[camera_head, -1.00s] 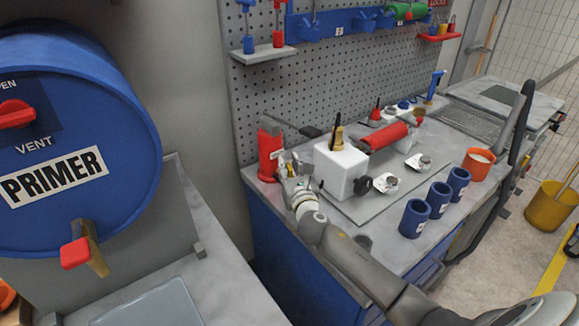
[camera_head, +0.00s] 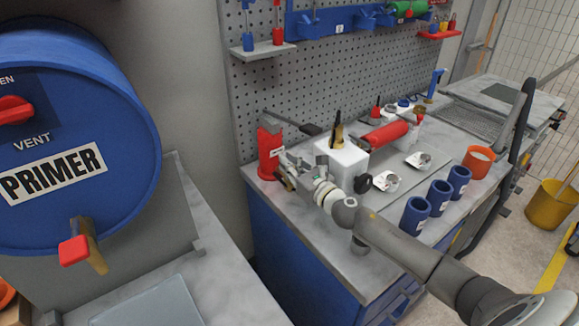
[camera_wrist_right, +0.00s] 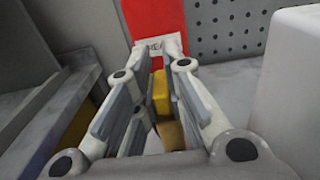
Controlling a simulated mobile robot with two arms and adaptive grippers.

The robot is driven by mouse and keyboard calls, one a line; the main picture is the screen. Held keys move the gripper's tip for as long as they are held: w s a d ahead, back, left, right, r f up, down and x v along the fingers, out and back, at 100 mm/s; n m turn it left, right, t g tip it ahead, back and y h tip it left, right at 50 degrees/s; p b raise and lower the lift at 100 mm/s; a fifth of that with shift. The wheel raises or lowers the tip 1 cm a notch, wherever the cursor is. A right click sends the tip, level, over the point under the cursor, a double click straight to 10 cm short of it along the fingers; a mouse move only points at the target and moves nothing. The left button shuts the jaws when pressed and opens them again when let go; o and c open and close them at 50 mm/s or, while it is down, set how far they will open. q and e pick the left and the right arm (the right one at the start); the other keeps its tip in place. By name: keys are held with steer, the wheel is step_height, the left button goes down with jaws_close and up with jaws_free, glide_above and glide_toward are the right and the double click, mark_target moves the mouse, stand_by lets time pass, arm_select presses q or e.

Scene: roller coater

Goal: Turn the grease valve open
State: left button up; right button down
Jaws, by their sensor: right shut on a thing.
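The red upright grease canister (camera_head: 268,150) stands at the near left corner of the workbench. It also shows as a red body (camera_wrist_right: 155,15) at the top of the right wrist view. My right gripper (camera_head: 284,168) is low against its right front side. In the right wrist view my right gripper (camera_wrist_right: 160,68) is shut on a small yellow part (camera_wrist_right: 161,92), which appears to be the grease valve's handle. The fingers partly cover it, and its exact turn angle is hard to tell. My left gripper is not in view.
A white block (camera_head: 340,160) with a dark-tipped nozzle stands close to the right of my gripper. A red roller (camera_head: 385,135), blue cups (camera_head: 415,215) and an orange cup (camera_head: 478,160) are on the bench.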

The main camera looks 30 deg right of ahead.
stand_by(0.3)
steer(key=c, duration=1.5)
jaws_free()
steer(key=shift+s+d, duration=0.3)
steer(key=shift+s, duration=1.7)
steer(key=shift+s+d, duration=0.3)
steer(key=shift+s, duration=1.65)
steer(key=shift+s+d, duration=0.3)
steer(key=shift+s, duration=1.7)
steer(key=shift+r, duration=0.1)
